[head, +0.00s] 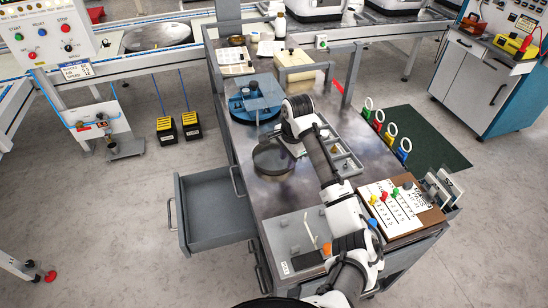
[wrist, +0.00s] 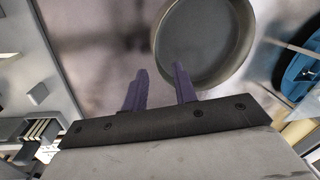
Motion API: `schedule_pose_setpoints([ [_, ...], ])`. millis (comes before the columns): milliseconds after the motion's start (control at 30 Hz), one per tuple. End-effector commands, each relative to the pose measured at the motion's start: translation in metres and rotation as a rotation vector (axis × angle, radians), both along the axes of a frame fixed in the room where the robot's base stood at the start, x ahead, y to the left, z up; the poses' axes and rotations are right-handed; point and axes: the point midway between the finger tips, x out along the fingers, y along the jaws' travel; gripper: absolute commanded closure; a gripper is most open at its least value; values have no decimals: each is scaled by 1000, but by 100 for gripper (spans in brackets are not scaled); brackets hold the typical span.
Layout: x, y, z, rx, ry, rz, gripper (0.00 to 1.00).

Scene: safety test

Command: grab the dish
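The dish (head: 273,158) is a round, shallow, dark grey vessel on the dark table top. It also shows in the wrist view (wrist: 208,38) at the top, with its upper edge cut off by the frame. My gripper (wrist: 160,69) is open, with two purple fingers and nothing between them that I can see held. In the wrist view the right finger overlaps the near left part of the dish, and the left finger lies outside its rim. I cannot tell how far the fingertips are above it. In the head view my arm hides the gripper's fingers.
A blue round device (head: 255,103) stands behind the dish; it also shows in the wrist view (wrist: 301,77). A grey tray (head: 345,163) with small parts lies right of the dish. An open drawer (head: 213,212) juts out left.

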Motion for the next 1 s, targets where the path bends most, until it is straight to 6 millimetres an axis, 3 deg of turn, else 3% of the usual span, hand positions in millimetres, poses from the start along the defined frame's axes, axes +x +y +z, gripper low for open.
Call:
schedule_pose_setpoints([
  [233,3,0,-33,0,2,-2,72],
  [533,3,1,-40,0,0,-1,72],
  [733,3,1,-39,0,0,-1,98],
  [1000,4,1,-39,1,-1,-1,100],
])
